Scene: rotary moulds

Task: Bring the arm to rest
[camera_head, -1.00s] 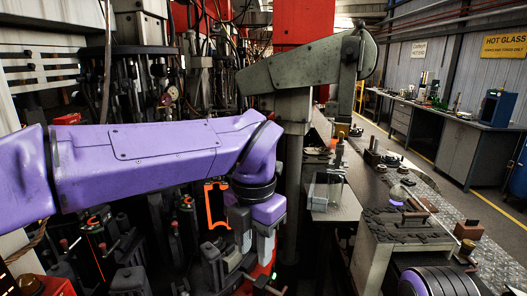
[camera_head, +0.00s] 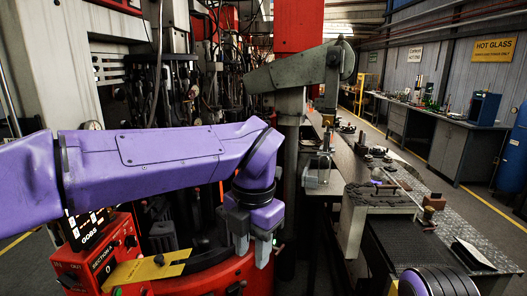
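My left arm, purple, reaches in from the left edge and bends down near the middle of the head view. Its gripper (camera_head: 251,256) points down, with its two grey fingers a small gap apart and nothing seen between them. It hangs in front of a red rounded machine base (camera_head: 240,270); I cannot tell whether it is clear of it. A dark ribbed part with a purple end, which looks like part of my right arm, shows at the bottom right edge. My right gripper is out of view.
A red control box (camera_head: 100,255) with knobs and a yellow plate (camera_head: 150,268) are at lower left, below my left arm. Tall dark machinery (camera_head: 195,85) stands behind the arm. A long dark conveyor (camera_head: 405,245) with small items runs along the right. The floor aisle (camera_head: 480,205) beyond it looks clear.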

